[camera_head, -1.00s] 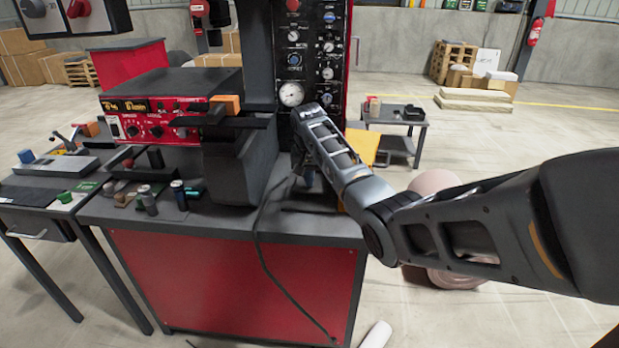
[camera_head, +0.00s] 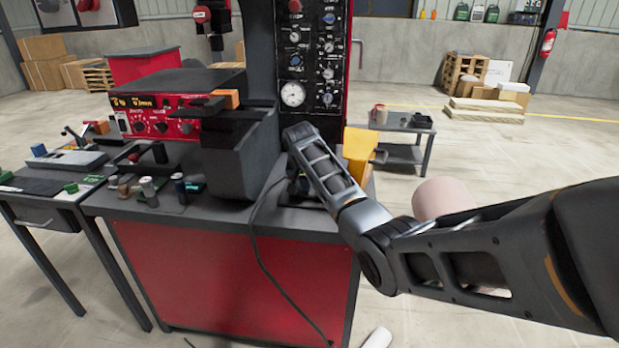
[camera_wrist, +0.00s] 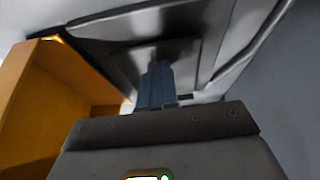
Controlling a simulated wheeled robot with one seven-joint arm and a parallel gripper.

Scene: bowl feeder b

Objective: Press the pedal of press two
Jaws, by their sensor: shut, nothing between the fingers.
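Press two appears to be the tall black and red machine with a gauge panel (camera_head: 312,60) on the red bench; no number is readable. In the wrist view my gripper (camera_wrist: 157,70) is shut, with nothing between its dark blue fingers. The fingers point at a dark flat plate (camera_wrist: 185,55) on a grey surface, which may be the pedal. I cannot tell whether the fingertips touch it. In the head view my arm hides most of the gripper and any pedal at the press base.
An orange-yellow box (camera_wrist: 40,95) stands close to the left of my gripper; it also shows in the head view (camera_head: 359,152). A black cable (camera_head: 256,240) hangs down the bench front (camera_head: 190,275). A low side table (camera_head: 400,124) stands behind, with open floor around it.

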